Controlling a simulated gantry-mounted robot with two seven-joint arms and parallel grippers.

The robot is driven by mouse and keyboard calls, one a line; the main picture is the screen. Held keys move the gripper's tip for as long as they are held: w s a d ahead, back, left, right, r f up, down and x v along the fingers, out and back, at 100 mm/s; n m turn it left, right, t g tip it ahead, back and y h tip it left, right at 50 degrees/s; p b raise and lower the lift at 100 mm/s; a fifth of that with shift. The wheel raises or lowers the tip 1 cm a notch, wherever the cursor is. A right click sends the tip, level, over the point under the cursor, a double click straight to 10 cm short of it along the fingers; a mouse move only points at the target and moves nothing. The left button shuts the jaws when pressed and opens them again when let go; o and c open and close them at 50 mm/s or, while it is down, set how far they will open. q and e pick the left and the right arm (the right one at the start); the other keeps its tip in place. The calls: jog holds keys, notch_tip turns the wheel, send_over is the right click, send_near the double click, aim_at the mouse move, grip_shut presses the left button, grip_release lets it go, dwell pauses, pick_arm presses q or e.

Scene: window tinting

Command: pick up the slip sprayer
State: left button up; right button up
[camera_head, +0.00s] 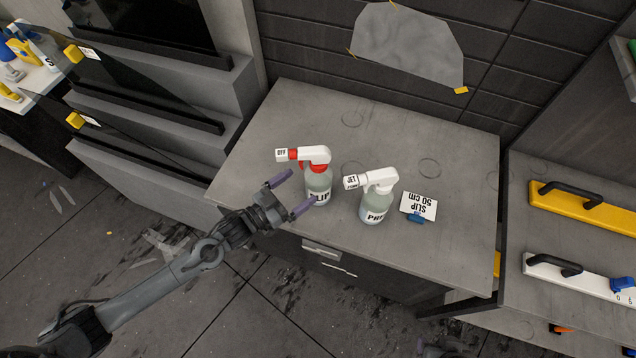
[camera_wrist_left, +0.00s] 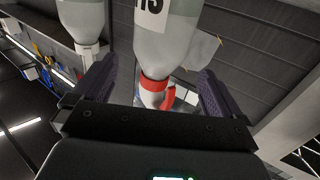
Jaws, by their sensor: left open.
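The slip sprayer (camera_head: 319,181) is a clear bottle with a red collar and a white spray head, its label reading "SLIP". It stands upright on the grey cabinet top near the front edge, its nozzle tag reading "OFF". My left gripper (camera_head: 290,193) is open just to the left of the bottle, its purple fingers pointing towards it. In the left wrist view the slip sprayer (camera_wrist_left: 166,45) shows upside down, its red collar in line with the gap between the open fingers (camera_wrist_left: 151,85).
A second sprayer (camera_head: 375,205) with a white head stands close to the right of it. The cabinet top (camera_head: 300,110) is clear behind.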

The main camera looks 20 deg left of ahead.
aim_at(318, 175)
pick_arm(q)
jog(key=shift+f+x, duration=0.2)
jog(key=shift+x, duration=1.75)
jog(key=shift+f+x, duration=0.2)
jog(key=shift+x, duration=1.75)
